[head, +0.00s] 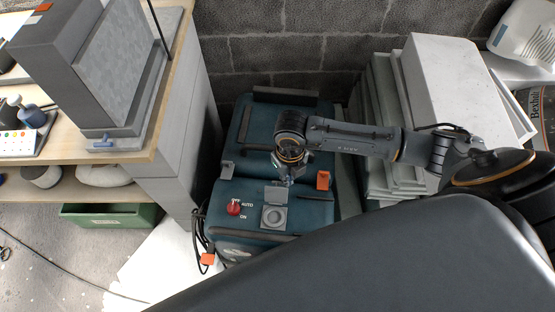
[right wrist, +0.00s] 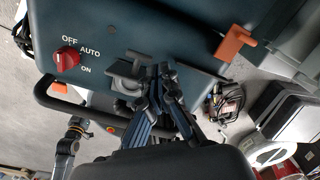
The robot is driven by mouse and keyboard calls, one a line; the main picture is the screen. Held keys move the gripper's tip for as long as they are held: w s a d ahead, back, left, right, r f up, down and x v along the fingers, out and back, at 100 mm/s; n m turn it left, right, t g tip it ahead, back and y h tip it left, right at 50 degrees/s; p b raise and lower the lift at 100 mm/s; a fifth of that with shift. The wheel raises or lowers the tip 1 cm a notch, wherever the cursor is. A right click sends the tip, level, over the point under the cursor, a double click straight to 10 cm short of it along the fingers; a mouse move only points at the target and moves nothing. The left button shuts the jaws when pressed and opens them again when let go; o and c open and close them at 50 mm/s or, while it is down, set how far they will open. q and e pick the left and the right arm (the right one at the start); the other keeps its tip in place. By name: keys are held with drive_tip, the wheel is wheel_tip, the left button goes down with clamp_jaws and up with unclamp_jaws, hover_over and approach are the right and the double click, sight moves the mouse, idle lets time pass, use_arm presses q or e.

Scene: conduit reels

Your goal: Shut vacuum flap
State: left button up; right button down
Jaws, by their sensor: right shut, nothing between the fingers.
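The teal vacuum (head: 305,207) stands on the floor between a workbench and a stack of boards. On its top is a grey round socket (head: 273,217) with a square grey flap (head: 277,196) at its far edge. The flap looks raised open, leaving the round socket uncovered. My right gripper (head: 288,180) is shut and empty, just beyond the flap in the head view. In the right wrist view, its fingers (right wrist: 163,82) overlap the right side of the socket and flap area (right wrist: 128,70); I cannot tell whether they touch.
A red knob (head: 234,208) marked OFF, AUTO and ON sits left of the socket. An orange latch (head: 323,180) is on the right. The workbench (head: 170,150) is close on the left, the pale board stack (head: 450,90) on the right, and a block wall (head: 290,45) behind.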

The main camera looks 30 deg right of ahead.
use_arm(q)
drive_tip(key=shift+s+a+r+p, duration=0.15)
drive_tip(key=shift+s+r+p, duration=0.2)
drive_tip(key=shift+s+p, duration=0.25)
drive_tip(key=shift+s+a+r+p, duration=0.1)
drive_tip(key=shift+s+r+p, duration=0.25)
drive_tip(key=shift+s, duration=0.3)
use_arm(e)
drive_tip(key=r, duration=0.3)
drive_tip(key=shift+w+d, duration=0.2)
drive_tip(key=shift+d, duration=0.05)
drive_tip(key=shift+r, duration=0.1)
